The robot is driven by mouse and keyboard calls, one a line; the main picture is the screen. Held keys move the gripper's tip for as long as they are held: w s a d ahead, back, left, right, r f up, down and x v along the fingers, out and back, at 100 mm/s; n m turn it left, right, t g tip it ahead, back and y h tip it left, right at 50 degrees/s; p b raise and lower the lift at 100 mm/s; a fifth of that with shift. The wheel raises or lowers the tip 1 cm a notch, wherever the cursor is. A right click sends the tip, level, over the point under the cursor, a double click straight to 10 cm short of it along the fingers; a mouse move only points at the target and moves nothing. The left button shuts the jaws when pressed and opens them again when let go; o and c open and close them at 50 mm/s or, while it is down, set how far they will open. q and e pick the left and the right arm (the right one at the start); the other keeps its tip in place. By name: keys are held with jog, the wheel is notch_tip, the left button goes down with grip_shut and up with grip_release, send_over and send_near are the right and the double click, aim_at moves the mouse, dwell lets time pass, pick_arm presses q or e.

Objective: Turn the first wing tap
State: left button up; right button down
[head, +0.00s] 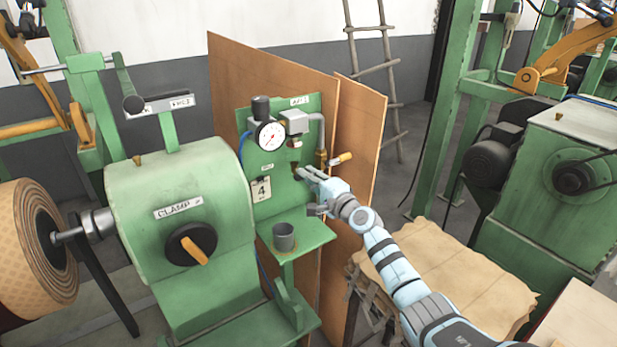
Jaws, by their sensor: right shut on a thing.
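A green panel (262,205) stands in the middle of the view, with a gauge and fittings on it. My right gripper (303,173) reaches in from the right, with its fingertips at the panel face below the grey box. It is shut on a small dark reddish wing tap (295,166), mostly hidden by the fingers; its angle cannot be told. A brass valve with an orange-tipped handle (341,158) is on a pipe just above and right of the gripper, apart from it. My left gripper is not in view.
A round gauge (270,135) and a grey box (294,122) are above the gripper. A grey cup (284,237) stands on the shelf below. The green clamp machine (165,180) with an orange-handled knob is left. Brown boards (360,125) stand behind the panel.

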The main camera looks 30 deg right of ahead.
dwell(0.4)
jog(key=c, duration=1.7)
grip_release()
jog(key=shift+o, duration=0.2)
jog(key=s, duration=1.2)
jog(key=shift+d, duration=0.3)
jog(key=shift+d+f, duration=0.1)
